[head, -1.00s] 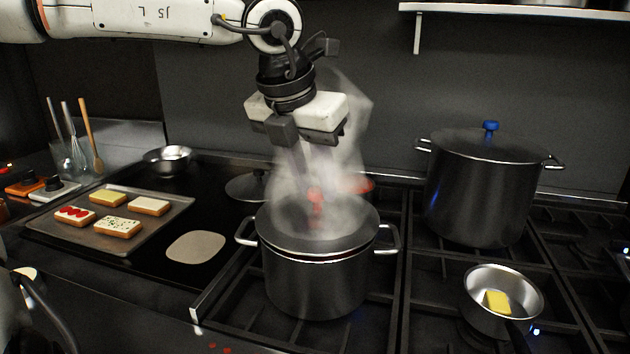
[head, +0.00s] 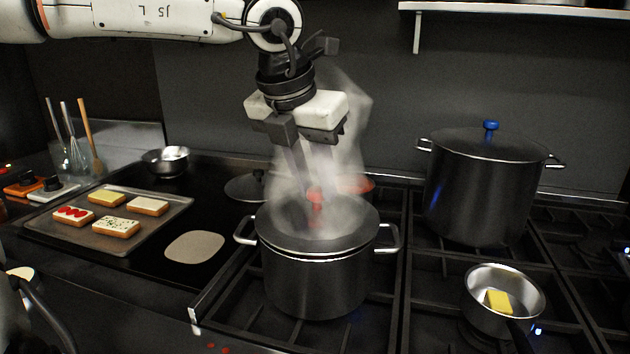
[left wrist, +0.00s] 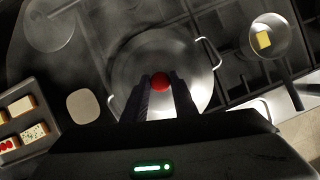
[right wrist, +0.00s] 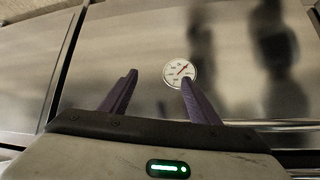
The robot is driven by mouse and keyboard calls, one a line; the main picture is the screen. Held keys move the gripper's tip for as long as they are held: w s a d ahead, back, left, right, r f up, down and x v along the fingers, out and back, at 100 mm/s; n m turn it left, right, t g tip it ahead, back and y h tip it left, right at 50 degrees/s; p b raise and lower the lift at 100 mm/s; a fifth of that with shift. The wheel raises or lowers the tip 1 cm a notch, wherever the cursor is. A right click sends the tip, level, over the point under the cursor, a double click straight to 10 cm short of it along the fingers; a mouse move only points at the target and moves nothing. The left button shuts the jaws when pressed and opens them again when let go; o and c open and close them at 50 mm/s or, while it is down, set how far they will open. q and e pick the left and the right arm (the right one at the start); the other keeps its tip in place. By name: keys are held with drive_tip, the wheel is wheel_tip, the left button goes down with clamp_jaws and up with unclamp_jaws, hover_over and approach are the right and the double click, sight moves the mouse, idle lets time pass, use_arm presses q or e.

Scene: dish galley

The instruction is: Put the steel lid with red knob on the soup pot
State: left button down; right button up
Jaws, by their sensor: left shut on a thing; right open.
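The soup pot (head: 315,285) stands on the stove grate with a handle on each side, steam rising around it. The steel lid (head: 275,238) lies level across its top, its edge appearing to meet the rim; steam blurs part of it. Its red knob (head: 316,198) stands up at the middle. My left gripper (head: 312,192) reaches down from above and is shut on the knob; in the left wrist view the red knob (left wrist: 160,82) shows between the fingertips. My right gripper (right wrist: 160,77) is open and empty, facing a steel front with a round dial (right wrist: 180,73).
A tall pot with a blue-knobbed lid (head: 480,190) stands at the back right. A small pan (head: 488,320) with a yellow block is front right. A tray (head: 150,235) of topped bread slices and a beige oval (head: 195,247) lie left. A red item (head: 357,185) is partly hidden by steam.

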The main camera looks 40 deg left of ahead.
use_arm(q)
drive_tip(key=shift+f+b, duration=0.45)
drive_tip(key=shift+b, duration=0.3)
idle(1.1)
idle(0.3)
drive_tip(key=c, duration=0.9)
unclamp_jaws()
drive_tip(key=shift+r+p, duration=2.55)
drive_tip(key=shift+r, duration=1)
